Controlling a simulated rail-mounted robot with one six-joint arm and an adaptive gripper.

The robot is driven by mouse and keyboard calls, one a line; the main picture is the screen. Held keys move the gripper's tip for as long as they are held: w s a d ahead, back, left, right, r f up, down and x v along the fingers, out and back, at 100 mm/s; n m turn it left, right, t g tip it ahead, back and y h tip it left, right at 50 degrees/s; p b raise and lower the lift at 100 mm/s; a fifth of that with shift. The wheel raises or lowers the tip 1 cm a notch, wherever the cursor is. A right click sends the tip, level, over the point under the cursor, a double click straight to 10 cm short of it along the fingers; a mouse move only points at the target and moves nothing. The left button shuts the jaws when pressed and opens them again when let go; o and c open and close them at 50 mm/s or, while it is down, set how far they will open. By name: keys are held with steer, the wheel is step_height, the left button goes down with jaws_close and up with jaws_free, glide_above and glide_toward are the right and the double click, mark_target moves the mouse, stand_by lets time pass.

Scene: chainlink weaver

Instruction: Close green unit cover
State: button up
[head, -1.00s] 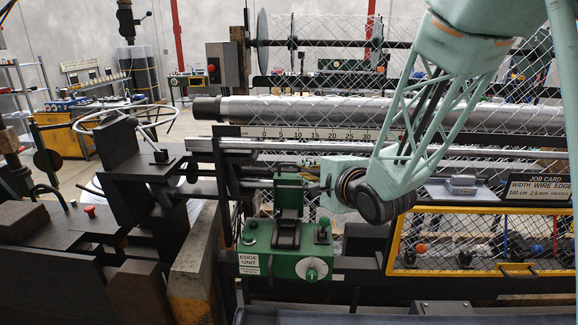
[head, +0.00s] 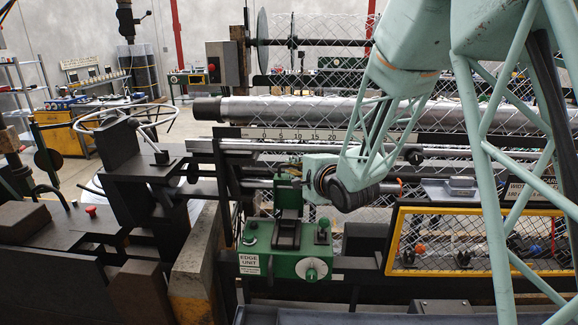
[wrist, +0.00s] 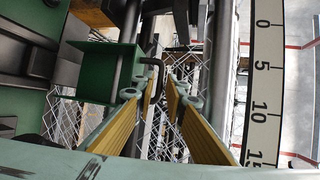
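The green edge unit (head: 285,252) stands in the head view below the middle, with a dial on its front. Its green cover (head: 290,195) stands raised at the back of the unit. In the wrist view a green box-like part (wrist: 108,70), seemingly the cover, lies left of my fingers, with a bent black handle (wrist: 155,64) at its right. My gripper (wrist: 161,88) has two yellow-padded fingers set apart, with the handle's end close to the left fingertip. Contact cannot be told. In the head view the fingers are mostly hidden beside the cover's top.
A long steel roller (head: 300,108) and a numbered scale (head: 290,133) run behind the unit. A yellow-framed mesh guard (head: 440,240) stands to the right. Dark machine blocks (head: 130,170) stand to the left. Wire mesh hangs behind the cover.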

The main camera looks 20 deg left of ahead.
mark_target(290, 166)
steer(key=shift+x, duration=1.5)
steer(key=shift+c, duration=0.3)
jaws_close()
